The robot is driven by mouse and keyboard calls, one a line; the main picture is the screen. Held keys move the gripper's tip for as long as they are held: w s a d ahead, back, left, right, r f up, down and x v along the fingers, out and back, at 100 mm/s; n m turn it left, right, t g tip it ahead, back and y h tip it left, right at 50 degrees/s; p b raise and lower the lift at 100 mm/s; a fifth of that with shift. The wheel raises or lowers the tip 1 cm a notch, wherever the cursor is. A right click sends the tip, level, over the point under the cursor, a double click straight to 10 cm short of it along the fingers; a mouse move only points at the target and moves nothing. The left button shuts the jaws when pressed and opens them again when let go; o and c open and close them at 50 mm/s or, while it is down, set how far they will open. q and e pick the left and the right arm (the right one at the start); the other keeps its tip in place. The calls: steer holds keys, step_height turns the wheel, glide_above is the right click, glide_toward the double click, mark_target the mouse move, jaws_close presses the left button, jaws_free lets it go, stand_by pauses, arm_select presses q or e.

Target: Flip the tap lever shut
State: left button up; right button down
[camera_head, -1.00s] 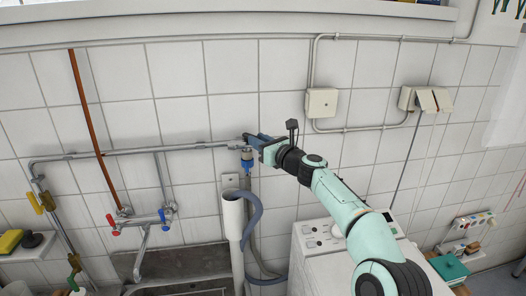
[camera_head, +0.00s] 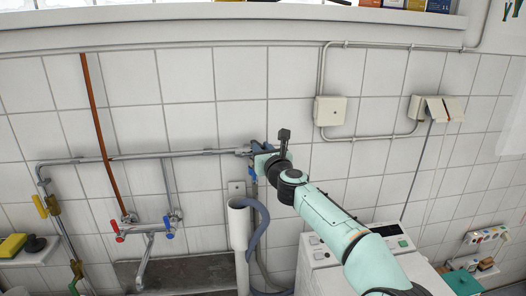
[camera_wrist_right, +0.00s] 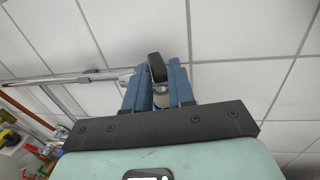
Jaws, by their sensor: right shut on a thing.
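The tap is at the right end of the grey wall pipe (camera_head: 205,153), and my right gripper (camera_head: 254,152) largely covers it in the head view. In the right wrist view the dark tap lever (camera_wrist_right: 157,68) stands between the two blue fingers of my right gripper (camera_wrist_right: 158,82), which are shut on it. Part of the metal tap body (camera_wrist_right: 161,97) shows between the fingers below the lever. A bit of blue shows below the gripper in the head view. The exact lever angle is hard to tell. My left gripper is not in view.
Below the tap stand a white standpipe (camera_head: 238,225) and a grey-blue hose (camera_head: 263,225). A mixer faucet (camera_head: 148,229) with red and blue handles is at left above the sink. A white washing machine (camera_head: 315,255) stands below my right arm.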

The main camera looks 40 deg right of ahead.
steer(key=shift+s+d+r+m+h, duration=0.1)
steer(key=shift+d+r+m+h, duration=0.15)
steer(key=shift+h, duration=0.25)
steer(key=shift+w+a+f+m+g+h, duration=0.15)
steer(key=shift+a+m+g+h, duration=0.25)
steer(key=shift+m+g+h, duration=0.7)
steer(key=shift+w+a+r+m+g+h, duration=0.15)
steer(key=shift+a+m+g+h, duration=0.3)
steer(key=shift+m+g+h, duration=0.6)
steer(key=shift+w+a+f+m+g+h, duration=0.1)
steer(key=shift+w+a+m+g+h, duration=0.25)
steer(key=shift+m+g+h, duration=0.75)
steer(key=shift+s+a+h+p, duration=0.1)
steer(key=shift+h+p, duration=0.2)
steer(key=shift+h, duration=0.25)
steer(key=c, duration=0.9)
jaws_free()
steer(key=shift+f, duration=0.1)
steer(key=shift+t, duration=0.25)
steer(key=shift+a, duration=0.1)
